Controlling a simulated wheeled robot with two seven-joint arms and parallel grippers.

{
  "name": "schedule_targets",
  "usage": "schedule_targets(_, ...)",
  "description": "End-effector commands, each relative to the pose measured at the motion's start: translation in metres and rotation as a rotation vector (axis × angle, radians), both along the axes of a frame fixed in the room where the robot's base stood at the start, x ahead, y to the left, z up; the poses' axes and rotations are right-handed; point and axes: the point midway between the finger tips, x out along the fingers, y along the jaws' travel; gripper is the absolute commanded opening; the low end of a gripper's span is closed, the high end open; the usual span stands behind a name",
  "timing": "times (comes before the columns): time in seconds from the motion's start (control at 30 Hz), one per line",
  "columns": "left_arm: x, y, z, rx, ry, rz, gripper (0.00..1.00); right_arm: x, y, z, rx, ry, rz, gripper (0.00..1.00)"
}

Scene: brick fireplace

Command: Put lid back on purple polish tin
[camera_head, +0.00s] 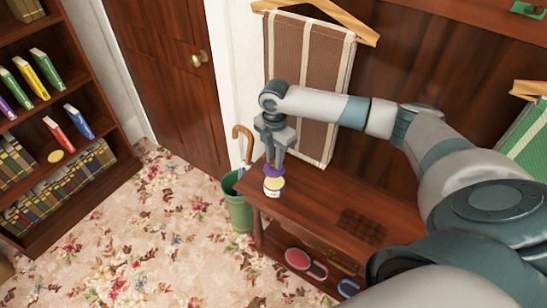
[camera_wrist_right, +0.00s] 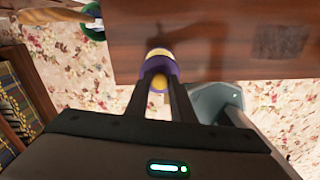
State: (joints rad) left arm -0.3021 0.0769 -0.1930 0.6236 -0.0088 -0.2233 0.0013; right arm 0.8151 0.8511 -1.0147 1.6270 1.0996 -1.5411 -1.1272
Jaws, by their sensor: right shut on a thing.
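My right gripper (camera_head: 275,163) points down over the left end of a wooden bench (camera_head: 330,205). Its fingers are shut on a purple lid (camera_head: 274,171). The polish tin (camera_head: 273,187), pale yellow and white with purple, shows directly below the lid. In the right wrist view the purple lid (camera_wrist_right: 160,68) is between the fingertips (camera_wrist_right: 166,90), with the yellow and white top of the tin (camera_wrist_right: 159,53) just beyond it. I cannot tell whether lid and tin touch. My left gripper is not in view.
A green bin (camera_head: 238,212) with a cane (camera_head: 243,140) stands at the bench's left end. A dark grid (camera_head: 362,226) lies on the bench top. Shoes (camera_head: 305,262) sit on the shelf below. A striped cloth (camera_head: 310,85) hangs behind. A bookcase (camera_head: 75,190) stands left.

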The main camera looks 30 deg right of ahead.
Motion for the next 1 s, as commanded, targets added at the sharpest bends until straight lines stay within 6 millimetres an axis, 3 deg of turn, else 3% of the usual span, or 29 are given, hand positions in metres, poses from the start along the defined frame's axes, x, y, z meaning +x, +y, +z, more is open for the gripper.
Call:
schedule_targets(0.27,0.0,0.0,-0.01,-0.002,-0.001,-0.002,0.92,0.0,0.0,-0.009,0.0,0.0,0.0,0.0)
schedule_targets(0.8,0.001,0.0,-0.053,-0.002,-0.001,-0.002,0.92,0.0,0.0,-0.045,0.0,0.0,0.0,0.0)
schedule_targets(1.0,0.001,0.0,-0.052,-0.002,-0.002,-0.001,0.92,0.0,0.0,-0.055,0.0,0.0,0.0,0.0)
